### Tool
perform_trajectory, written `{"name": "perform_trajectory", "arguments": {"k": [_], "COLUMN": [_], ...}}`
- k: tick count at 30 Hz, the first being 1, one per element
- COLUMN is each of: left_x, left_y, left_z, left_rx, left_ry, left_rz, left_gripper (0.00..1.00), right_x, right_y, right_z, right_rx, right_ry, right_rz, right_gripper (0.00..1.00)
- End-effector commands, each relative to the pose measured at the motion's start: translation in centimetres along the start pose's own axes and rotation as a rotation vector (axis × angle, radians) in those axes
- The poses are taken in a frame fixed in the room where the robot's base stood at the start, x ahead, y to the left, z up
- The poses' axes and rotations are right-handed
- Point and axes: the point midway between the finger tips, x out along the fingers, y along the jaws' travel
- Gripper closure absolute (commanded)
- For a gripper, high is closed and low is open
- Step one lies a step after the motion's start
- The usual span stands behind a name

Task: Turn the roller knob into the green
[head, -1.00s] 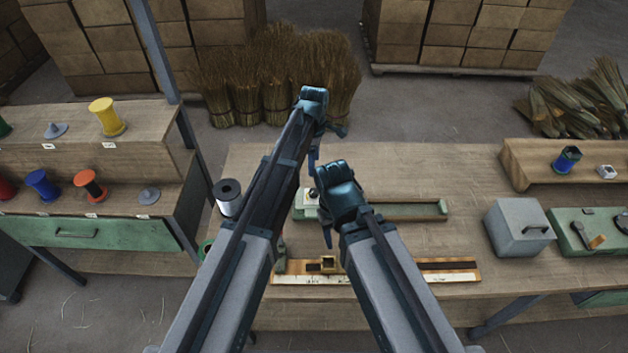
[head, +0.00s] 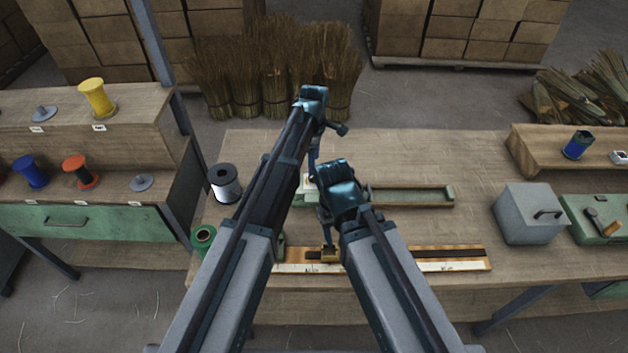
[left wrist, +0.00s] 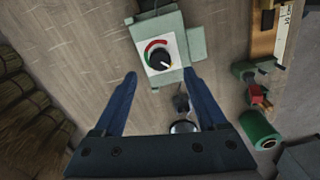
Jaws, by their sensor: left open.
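The black roller knob (left wrist: 160,58) sits on a white dial plate (left wrist: 148,69) with a red arc and a little green, in the left wrist view. Its pale pointer mark is toward the lower right. The plate is on a green housing (left wrist: 193,43), which also shows in the head view (head: 440,195). My left gripper (left wrist: 160,73) is open and empty, its fingers to either side of the plate's lower edge, apart from the knob in the picture. In the head view my left gripper (head: 313,165) points down at the housing's left end. My right gripper (head: 325,215) points down near it; its jaws are unclear.
A ruled wooden bar (head: 450,264) with a brass slider (head: 329,254) lies in front of the housing. A grey spool (head: 225,183) and a green spool (head: 203,238) stand at the table's left. A grey box (head: 528,213) stands right. The table behind the housing is clear.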

Motion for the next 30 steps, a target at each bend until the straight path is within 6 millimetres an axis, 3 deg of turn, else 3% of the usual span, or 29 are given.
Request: {"name": "perform_trajectory", "arguments": {"k": [1,12,24,30], "left_x": [1.5,5.9,6.2,6.2], "left_y": [0.0,0.0,0.0,0.0], "left_z": [0.0,0.0,0.0,0.0], "left_rx": [0.000,0.000,0.000,0.000], "left_ry": [0.000,0.000,0.000,0.000], "left_rz": [0.000,0.000,0.000,0.000], "left_gripper": [0.26,0.26,0.26,0.62], "right_x": [1.5,5.9,6.2,6.2], "right_y": [-0.1,-0.6,-0.6,-0.6], "right_z": [-0.1,-0.3,-0.4,-0.4], "right_rx": [0.000,0.001,0.000,0.000], "right_ry": [0.000,0.000,0.000,0.000], "right_rz": [0.000,0.000,0.000,0.000], "right_gripper": [0.50,0.50,0.50,0.50]}}
